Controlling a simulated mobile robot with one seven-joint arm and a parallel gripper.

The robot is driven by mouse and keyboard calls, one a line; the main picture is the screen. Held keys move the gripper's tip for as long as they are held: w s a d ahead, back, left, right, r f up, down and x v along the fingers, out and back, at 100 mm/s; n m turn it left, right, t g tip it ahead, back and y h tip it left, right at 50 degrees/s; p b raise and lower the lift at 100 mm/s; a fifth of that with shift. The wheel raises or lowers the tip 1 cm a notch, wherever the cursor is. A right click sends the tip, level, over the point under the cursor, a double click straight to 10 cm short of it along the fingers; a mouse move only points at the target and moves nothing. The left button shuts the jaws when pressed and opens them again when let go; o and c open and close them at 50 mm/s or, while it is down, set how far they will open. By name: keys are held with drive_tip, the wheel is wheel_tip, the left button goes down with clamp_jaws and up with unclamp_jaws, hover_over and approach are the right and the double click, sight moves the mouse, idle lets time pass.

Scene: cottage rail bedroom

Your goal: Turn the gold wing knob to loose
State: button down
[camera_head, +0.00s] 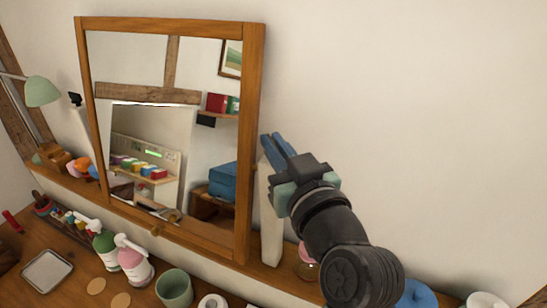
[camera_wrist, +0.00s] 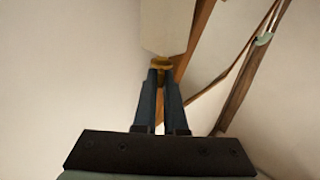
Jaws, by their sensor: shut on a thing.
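The gold wing knob (camera_wrist: 161,63) shows small in the wrist view, beside the end of a cream post (camera_wrist: 166,25). My gripper (camera_wrist: 160,76) is shut on it, the two blue fingers converging on the knob. In the head view my gripper (camera_head: 267,142) reaches up and left to the right side of the wood-framed mirror (camera_head: 254,130), near the top of the cream post (camera_head: 271,220). The knob is hidden there behind the fingers, and its wing angle is too small to tell.
The mirror stands on a wooden shelf (camera_head: 205,240) against a pale wall (camera_head: 420,110). A pink bottle (camera_head: 134,262), a green bottle (camera_head: 106,248) and a green cup (camera_head: 174,289) stand below. A blue ring (camera_head: 416,295) is by my arm. The wall area at right is clear.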

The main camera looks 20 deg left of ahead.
drive_tip(key=n+g+y+b, duration=0.1)
drive_tip(key=g, duration=0.1)
drive_tip(key=n+g+y+b, duration=0.3)
drive_tip(key=b, duration=0.1)
drive_tip(key=shift+w+d+f+n+g, duration=0.2)
drive_tip(key=shift+w+d+n+g, duration=0.1)
drive_tip(key=shift+w+g, duration=0.1)
drive_tip(key=shift+w+r+n+g+y+b, duration=0.1)
drive_tip(key=shift+n+g+y+b, duration=0.5)
drive_tip(key=shift+n+g, duration=0.8)
drive_tip(key=shift+w+r+n+g+y+b, duration=0.1)
drive_tip(key=shift+n+g+y+b, duration=0.5)
drive_tip(key=shift+g, duration=1.3)
drive_tip(key=shift+n+g, duration=0.3)
drive_tip(key=shift+n, duration=0.1)
drive_tip(key=c, duration=1)
unclamp_jaws()
drive_tip(key=d+b, duration=0.2)
drive_tip(key=d, duration=1.1)
drive_tip(key=shift+s, duration=0.15)
